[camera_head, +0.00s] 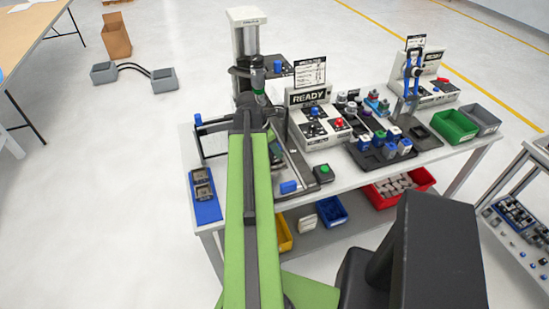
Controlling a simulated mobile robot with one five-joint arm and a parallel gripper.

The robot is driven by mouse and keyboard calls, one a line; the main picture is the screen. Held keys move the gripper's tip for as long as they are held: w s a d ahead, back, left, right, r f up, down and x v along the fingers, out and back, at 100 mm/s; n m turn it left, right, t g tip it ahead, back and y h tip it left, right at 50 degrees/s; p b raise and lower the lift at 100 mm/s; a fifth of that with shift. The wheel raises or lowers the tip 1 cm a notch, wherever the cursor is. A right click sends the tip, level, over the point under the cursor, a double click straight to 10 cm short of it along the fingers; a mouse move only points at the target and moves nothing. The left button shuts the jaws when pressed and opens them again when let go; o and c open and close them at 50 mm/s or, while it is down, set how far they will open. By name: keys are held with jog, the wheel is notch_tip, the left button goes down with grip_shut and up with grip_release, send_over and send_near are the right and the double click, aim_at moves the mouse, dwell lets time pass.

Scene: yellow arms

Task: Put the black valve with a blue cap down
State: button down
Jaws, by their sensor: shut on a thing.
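My gripper (259,98) is at the far end of my green arm, over the left part of the workbench (345,182), in front of the white column of a press-like station (248,38). It is shut. The black valve with a blue cap in its grip is mostly hidden by my arm and the dark station parts, so its tilt and any contact below it cannot be told. Several capped parts, some with blue caps, stand in a black tray (378,158) to the right.
A READY control box (318,125) stands close right of my gripper. A second box (432,92), a green bin (454,127) and a grey bin (482,119) stand farther right. A blue tray (206,212) lies at the left edge. Bins sit on the lower shelf.

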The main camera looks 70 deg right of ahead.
jog(key=shift+f+b, duration=0.3)
jog(key=shift+f, duration=0.65)
jog(key=shift+r, duration=0.25)
jog(key=shift+f, duration=0.2)
jog(key=c, duration=0.9)
grip_release()
jog(key=shift+r, duration=0.1)
jog(key=p+v, duration=1.1)
jog(key=v, duration=0.1)
jog(key=shift+r+p, duration=0.15)
jog(key=shift+p, duration=0.2)
